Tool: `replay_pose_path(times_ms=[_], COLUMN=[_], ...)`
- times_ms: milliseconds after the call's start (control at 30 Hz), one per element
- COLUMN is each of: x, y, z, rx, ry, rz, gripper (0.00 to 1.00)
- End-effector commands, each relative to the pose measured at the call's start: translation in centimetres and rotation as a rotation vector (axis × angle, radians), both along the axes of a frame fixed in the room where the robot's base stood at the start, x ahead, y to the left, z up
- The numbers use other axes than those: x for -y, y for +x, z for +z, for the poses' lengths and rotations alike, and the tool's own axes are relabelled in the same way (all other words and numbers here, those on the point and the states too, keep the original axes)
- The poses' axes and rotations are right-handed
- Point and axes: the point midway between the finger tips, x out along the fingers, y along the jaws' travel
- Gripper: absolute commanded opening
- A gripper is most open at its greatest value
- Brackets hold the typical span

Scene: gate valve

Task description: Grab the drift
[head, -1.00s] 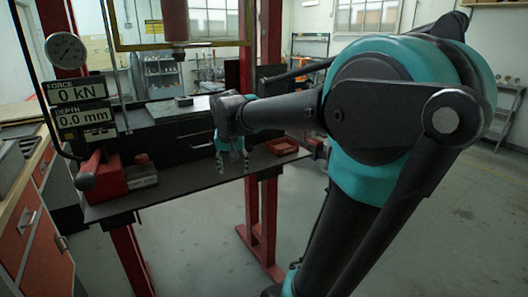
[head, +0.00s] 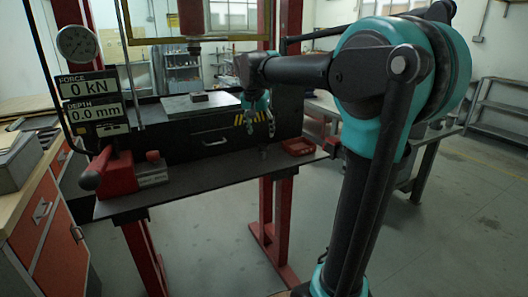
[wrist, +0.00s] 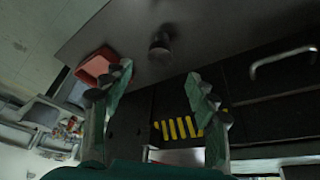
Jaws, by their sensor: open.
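The drift appears to be the small dark cylinder (head: 263,153) standing upright on the dark shelf in front of the press. In the wrist view the cylinder (wrist: 160,47) lies ahead of the fingertips, near the middle between them. My gripper (head: 260,130) is open and empty, with its fingers pointing down above the cylinder and apart from it. In the wrist view both fingers of my gripper (wrist: 160,76) are spread wide with nothing between them.
A red tray (head: 298,146) sits right of the cylinder on the shelf (head: 205,170). A red hand pump (head: 112,174) stands at the shelf's left end. A steel plate (head: 200,104) with a dark block lies behind. Red press posts (head: 282,215) flank the shelf.

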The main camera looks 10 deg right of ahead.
Motion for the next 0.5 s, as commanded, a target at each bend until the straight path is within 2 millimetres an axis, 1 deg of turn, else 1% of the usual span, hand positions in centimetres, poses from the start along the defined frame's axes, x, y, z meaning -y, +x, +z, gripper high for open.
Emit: replay_pose_path(times_ms=[33, 133, 233, 400, 500], x=[0.2, 0.4, 0.6, 0.8, 1.0], y=[0.4, 0.9, 1.2, 1.5, 1.9], z=[-0.9, -2.3, -3.3, -4.1, -5.2], rx=[0.000, 0.000, 0.000, 0.000, 0.000], ry=[0.000, 0.000, 0.000, 0.001, 0.000], rz=[0.000, 0.000, 0.000, 0.000, -0.001], gripper=[0.58, 0.58, 0.58, 0.58, 0.58])
